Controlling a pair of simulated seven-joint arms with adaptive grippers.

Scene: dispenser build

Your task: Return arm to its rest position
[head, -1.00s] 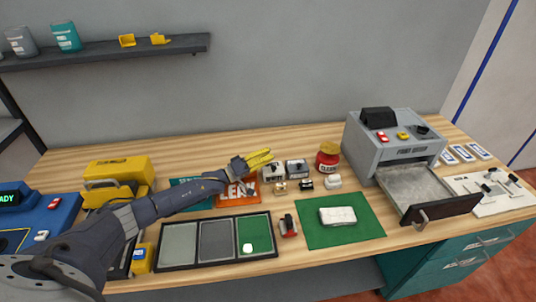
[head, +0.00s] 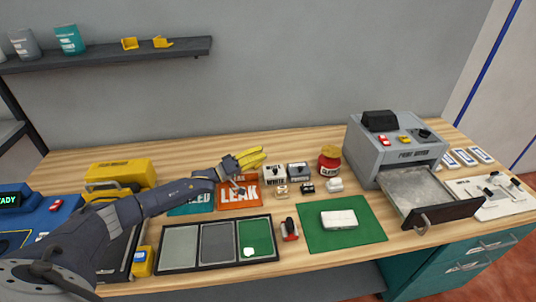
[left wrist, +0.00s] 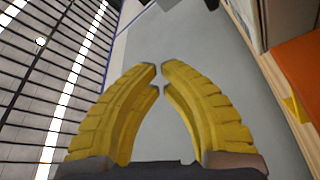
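My left arm (head: 135,205) reaches in from the left over the workbench. Its yellow-fingered gripper (head: 264,152) is in the air above and behind the orange LEAK card (head: 238,196). In the left wrist view the gripper (left wrist: 160,76) is empty; its curved fingers lean inward, with a narrow gap between the tips. Grey wall shows behind them. My right arm and gripper are not in view.
A black three-part tray (head: 217,264), a green mat (head: 315,240) with a white block (head: 338,219), and a red-and-black part (head: 289,229) lie in front. A grey machine (head: 396,150) with its drawer (head: 450,210) pulled out stands right. A shelf (head: 110,50) hangs at upper left.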

